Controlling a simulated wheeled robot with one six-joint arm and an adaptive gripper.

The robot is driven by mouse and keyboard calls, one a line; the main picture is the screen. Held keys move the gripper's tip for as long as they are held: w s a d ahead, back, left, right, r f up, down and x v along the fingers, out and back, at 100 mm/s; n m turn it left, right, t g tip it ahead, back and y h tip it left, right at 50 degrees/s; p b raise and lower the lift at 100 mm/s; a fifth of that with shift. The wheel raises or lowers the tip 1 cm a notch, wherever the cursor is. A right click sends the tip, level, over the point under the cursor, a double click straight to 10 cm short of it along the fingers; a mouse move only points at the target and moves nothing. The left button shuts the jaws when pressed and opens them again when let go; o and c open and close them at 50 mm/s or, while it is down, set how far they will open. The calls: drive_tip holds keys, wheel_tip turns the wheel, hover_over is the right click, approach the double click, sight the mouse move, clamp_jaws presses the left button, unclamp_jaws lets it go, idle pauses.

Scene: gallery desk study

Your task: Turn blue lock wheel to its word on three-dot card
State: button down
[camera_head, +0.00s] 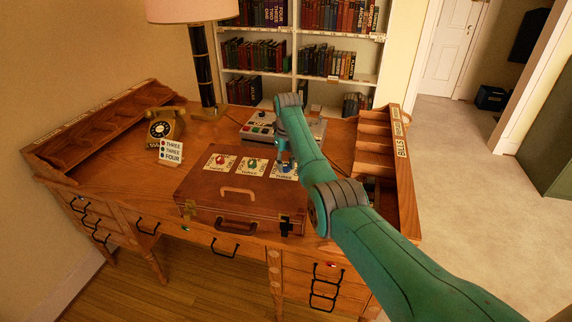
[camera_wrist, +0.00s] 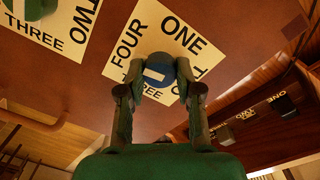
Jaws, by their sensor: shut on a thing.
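A brown case (camera_head: 235,205) lies on the desk with red (camera_head: 221,160), green (camera_head: 251,163) and blue wheels on white word plates along its back. In the wrist view the blue wheel (camera_wrist: 158,72), with a white bar, sits between the fingers of my gripper (camera_wrist: 160,92), which is shut on it. Its plate (camera_wrist: 150,20) reads FOUR and ONE at the top and THREE near the gripper; another word is partly hidden. The dotted card (camera_head: 171,152) reads THREE, THREE, FOUR, top to bottom; only the top dot is clearly red.
An old telephone (camera_head: 162,128) stands behind the card, with a lamp (camera_head: 203,70) further back. A grey device with coloured buttons (camera_head: 262,128) is behind the case. A wooden sorter labelled BILLS (camera_head: 402,140) edges the desk at right. Bare desktop lies left of the case.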

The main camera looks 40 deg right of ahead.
sight(287, 165)
drive_tip(key=shift+m, duration=0.3)
drive_tip(key=c, duration=0.8)
unclamp_jaws()
drive_tip(key=shift+o, duration=0.2)
drive_tip(key=shift+r, duration=0.1)
wheel_tip(287, 165, up, 12)
drive_tip(key=shift+d, duration=0.1)
